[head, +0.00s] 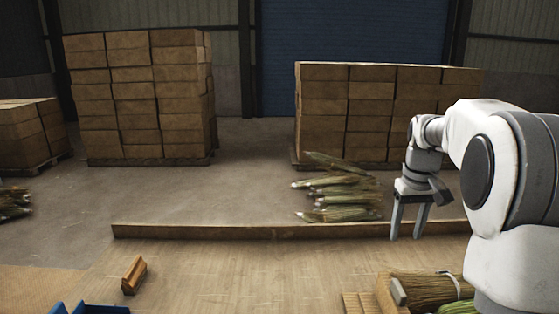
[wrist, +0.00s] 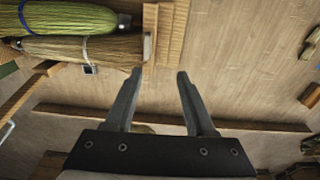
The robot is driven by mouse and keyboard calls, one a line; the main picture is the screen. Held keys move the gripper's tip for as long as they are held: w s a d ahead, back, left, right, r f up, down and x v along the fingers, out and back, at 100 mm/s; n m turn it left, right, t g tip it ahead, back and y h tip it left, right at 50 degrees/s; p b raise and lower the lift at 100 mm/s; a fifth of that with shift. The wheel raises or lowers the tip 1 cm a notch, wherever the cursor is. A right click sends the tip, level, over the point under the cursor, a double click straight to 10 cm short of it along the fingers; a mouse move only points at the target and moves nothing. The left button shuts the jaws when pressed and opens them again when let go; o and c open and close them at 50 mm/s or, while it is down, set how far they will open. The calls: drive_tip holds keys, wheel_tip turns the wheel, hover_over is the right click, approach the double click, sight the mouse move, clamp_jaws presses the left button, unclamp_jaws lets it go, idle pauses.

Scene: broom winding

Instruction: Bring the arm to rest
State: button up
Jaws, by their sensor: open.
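My gripper (head: 406,238) hangs at the right in the head view, fingers pointing down and apart, with nothing between them. In the wrist view my gripper (wrist: 160,74) is also open and empty, with bare table top (wrist: 225,60) beyond the fingertips. My white arm comes in from the right edge of the head view and hides part of what lies behind it.
Broom heads (head: 430,290) lie in a wooden holder at the lower right; two show in the wrist view (wrist: 80,47). A wooden block (head: 134,274) and a blue bin (head: 88,308) are at left. A raised ledge (head: 250,230) edges the table. The table's middle is clear.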

drive_tip(key=s+a+t, duration=0.1)
drive_tip(key=s+a, duration=0.4)
drive_tip(key=s, duration=0.3)
drive_tip(key=s+a+r+t, duration=0.1)
drive_tip(key=s+a+t, duration=0.1)
drive_tip(key=s+a, duration=0.3)
drive_tip(key=s+a+t, duration=0.1)
drive_tip(key=s+a, duration=0.4)
drive_tip(key=s, duration=0.8)
drive_tip(key=shift+a+r+t, duration=0.15)
drive_tip(key=shift+r+t, duration=0.1)
drive_tip(key=shift+t, duration=0.05)
